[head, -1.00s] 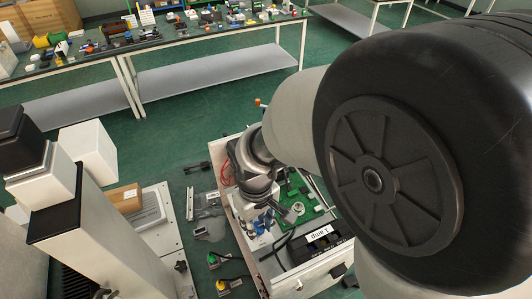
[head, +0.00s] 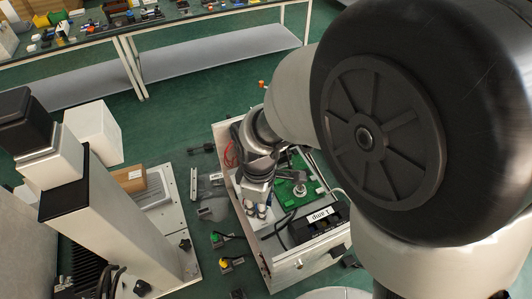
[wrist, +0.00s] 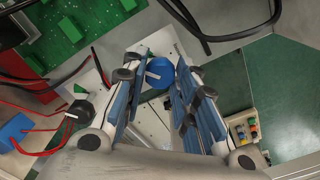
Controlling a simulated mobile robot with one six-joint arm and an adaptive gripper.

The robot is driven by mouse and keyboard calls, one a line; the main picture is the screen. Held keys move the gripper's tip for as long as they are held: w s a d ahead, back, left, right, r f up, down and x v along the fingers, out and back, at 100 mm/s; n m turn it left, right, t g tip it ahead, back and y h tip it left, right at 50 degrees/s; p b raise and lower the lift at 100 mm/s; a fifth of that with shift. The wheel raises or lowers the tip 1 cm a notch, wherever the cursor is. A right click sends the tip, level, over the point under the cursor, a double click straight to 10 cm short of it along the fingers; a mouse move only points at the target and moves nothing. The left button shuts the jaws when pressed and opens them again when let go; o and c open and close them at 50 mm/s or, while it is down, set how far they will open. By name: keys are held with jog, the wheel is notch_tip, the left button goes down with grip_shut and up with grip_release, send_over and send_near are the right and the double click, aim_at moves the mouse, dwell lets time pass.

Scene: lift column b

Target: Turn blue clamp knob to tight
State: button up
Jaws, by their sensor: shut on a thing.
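The blue clamp knob (wrist: 160,73) shows in the wrist view as a round blue disc with a white pointer mark on it. It sits by a pale metal plate (wrist: 150,122). My gripper (wrist: 157,77) is around the knob, one blue-padded finger on each side, and is shut on it. In the head view my gripper (head: 257,208) reaches down into the open box (head: 285,268); the knob cannot be made out there. No tight or loose marking is legible.
A green circuit board (head: 299,182) and a black labelled block (head: 318,226) lie right of my gripper. Black cables (wrist: 225,32) and red wires (wrist: 40,126) run close by in the wrist view. Small parts lie on the left, and a long bench (head: 215,75) stands behind.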

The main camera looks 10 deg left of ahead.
dwell(0.4)
jog(key=o, duration=1.1)
notch_tip(320, 180, up, 12)
